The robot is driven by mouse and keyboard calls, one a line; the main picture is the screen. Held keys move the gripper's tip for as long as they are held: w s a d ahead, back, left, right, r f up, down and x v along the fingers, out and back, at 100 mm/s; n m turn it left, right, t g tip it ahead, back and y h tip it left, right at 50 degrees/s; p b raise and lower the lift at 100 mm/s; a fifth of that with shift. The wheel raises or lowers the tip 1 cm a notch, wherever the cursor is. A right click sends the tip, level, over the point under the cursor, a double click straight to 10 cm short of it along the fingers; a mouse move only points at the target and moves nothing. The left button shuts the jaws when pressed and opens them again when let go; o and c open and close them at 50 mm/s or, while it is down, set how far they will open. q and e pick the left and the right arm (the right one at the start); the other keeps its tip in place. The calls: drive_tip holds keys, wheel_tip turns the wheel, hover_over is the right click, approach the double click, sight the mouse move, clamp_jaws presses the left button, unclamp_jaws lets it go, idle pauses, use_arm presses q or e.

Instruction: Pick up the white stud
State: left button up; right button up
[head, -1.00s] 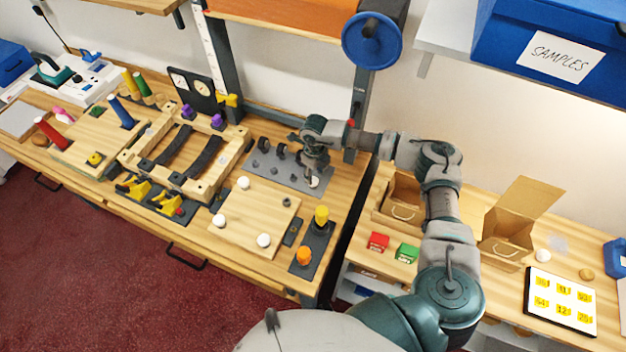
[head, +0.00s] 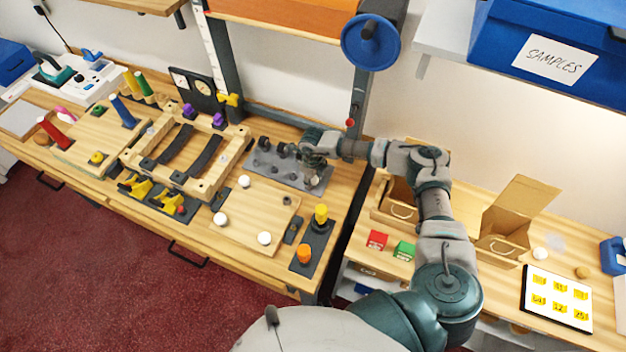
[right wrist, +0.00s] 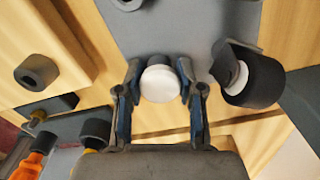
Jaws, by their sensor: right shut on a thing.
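The white stud (right wrist: 160,84) has a round white top and sits between my right gripper's fingers in the right wrist view. My right gripper (right wrist: 160,100) is shut on the stud from both sides, low over the grey plate (right wrist: 195,25). In the head view the right gripper (head: 315,170) partly hides the stud. I cannot tell whether the stud is clear of the plate. My left gripper is not in view.
Dark round knobs (head: 264,142) stand on the plate; one dark cylinder (right wrist: 252,80) is close beside the right finger. A wooden board (head: 250,215) with white knobs (head: 264,238) lies in front. A yellow peg (head: 321,214) and an orange peg (head: 304,252) stand nearby.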

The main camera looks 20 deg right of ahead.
drive_tip(key=shift+r, duration=0.6)
wheel_tip(320, 180, up, 2)
drive_tip(key=shift+r+b, duration=0.25)
drive_tip(key=shift+b, duration=0.25)
drive_tip(key=s+a, duration=0.3)
drive_tip(key=a, duration=0.1)
drive_tip(key=s+a+r+b, duration=0.1)
drive_tip(key=s+a, duration=0.2)
drive_tip(key=a, duration=0.1)
drive_tip(key=s+a+b, duration=0.1)
drive_tip(key=s+a, duration=0.2)
drive_tip(key=a, duration=0.1)
drive_tip(key=shift+s+a+r, duration=0.2)
drive_tip(key=shift+s+a, duration=0.15)
drive_tip(key=shift+s, duration=0.05)
drive_tip(key=shift+r, duration=0.25)
drive_tip(key=shift+r, duration=0.1)
